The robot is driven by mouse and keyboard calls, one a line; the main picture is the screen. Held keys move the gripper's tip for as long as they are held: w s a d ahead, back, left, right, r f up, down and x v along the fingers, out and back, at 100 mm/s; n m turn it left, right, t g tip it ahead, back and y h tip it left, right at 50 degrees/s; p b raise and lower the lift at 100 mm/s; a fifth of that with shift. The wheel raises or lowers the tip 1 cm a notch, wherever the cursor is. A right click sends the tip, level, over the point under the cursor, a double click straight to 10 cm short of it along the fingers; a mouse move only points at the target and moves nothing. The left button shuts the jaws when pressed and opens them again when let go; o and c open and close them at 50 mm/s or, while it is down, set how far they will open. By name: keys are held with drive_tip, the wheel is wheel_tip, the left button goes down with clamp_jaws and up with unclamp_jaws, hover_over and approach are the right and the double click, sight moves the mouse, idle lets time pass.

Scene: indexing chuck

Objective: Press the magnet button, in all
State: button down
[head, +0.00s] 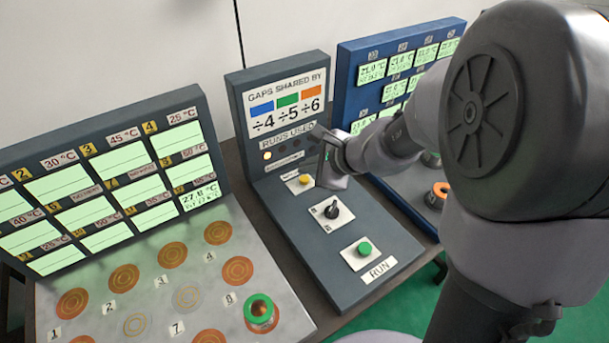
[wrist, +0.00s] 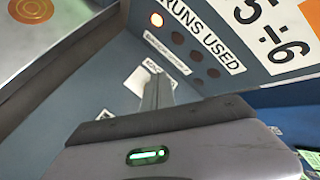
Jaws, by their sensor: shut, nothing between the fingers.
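A small yellow button (head: 304,179) on a white plate sits on the sloped top of the middle console, below the "RUNS USED" row. Its label is too small to read, so I cannot confirm it as the magnet button. My gripper (head: 328,180) is shut and empty, just right of this button in the head view. I cannot tell whether it touches the panel. In the wrist view my shut fingers (wrist: 157,92) point at a white label (wrist: 140,80) with blurred text. The fingers and gripper body hide the button there.
On the same console (head: 385,275) are a black knob (head: 331,212) and a green button (head: 364,248) above "RUN". One lamp (head: 267,155) under "RUNS USED" glows. A left panel with displays holds numbered discs and a green-topped copper ring (head: 261,312). A blue display panel (head: 345,75) stands right.

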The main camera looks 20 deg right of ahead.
sight(308, 180)
wheel_tip(308, 180, up, 5)
drive_tip(key=p, duration=0.4)
drive_tip(key=shift+r, duration=0.1)
idle(0.7)
